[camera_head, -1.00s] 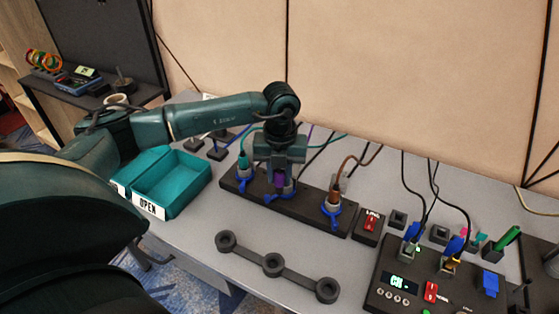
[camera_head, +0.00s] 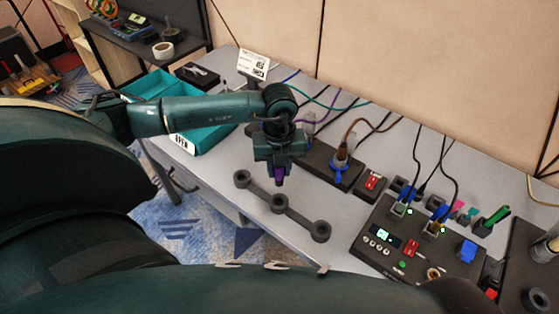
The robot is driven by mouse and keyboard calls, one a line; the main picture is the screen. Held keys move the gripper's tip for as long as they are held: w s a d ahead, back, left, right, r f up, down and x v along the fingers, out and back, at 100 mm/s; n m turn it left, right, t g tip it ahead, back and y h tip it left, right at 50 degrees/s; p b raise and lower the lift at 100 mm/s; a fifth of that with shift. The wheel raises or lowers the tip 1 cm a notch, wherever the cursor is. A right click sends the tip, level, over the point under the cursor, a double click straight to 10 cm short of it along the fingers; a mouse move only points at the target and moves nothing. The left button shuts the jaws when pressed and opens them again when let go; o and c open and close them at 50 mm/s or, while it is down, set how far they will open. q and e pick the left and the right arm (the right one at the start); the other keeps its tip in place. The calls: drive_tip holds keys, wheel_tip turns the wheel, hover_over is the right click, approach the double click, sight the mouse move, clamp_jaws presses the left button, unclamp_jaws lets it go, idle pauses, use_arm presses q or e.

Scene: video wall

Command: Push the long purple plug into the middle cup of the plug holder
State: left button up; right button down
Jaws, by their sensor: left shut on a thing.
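The plug holder (camera_head: 299,218) is a dark bar with three round cups, lying on the grey table near its front edge. Its middle cup (camera_head: 279,203) shows open at the top. My left gripper (camera_head: 280,174) points down, shut on the purple plug (camera_head: 280,173). Only the plug's lower part shows below the fingers. It appears just behind the middle cup in the picture; its height above the holder is hard to tell. A purple cable trails back from the gripper. My right gripper is not in view.
A dark socket block (camera_head: 318,163) with an orange-brown plug (camera_head: 341,156) stands behind the holder. A teal bin (camera_head: 215,139) is to the left. A red switch box (camera_head: 371,183) and a control panel (camera_head: 395,245) are to the right. Several cables run across the back.

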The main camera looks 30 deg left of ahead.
use_arm(q)
drive_tip(key=shift+f+b, duration=0.5)
drive_tip(key=shift+f, duration=0.2)
wheel_tip(320, 180, down, 2)
drive_tip(key=shift+f+b, duration=0.2)
drive_tip(key=shift+b, duration=0.7)
wheel_tip(320, 180, down, 2)
drive_tip(key=shift+f+b, duration=0.1)
drive_tip(key=shift+b, duration=0.7)
drive_tip(key=shift+f, duration=0.15)
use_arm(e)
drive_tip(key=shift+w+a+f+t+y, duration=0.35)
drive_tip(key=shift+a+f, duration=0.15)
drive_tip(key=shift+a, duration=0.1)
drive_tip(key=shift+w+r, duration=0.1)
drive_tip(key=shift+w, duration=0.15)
use_arm(q)
drive_tip(key=shift+f+b, duration=0.15)
drive_tip(key=shift+b, duration=0.15)
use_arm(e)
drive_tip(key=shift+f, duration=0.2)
use_arm(q)
drive_tip(key=shift+f, duration=0.1)
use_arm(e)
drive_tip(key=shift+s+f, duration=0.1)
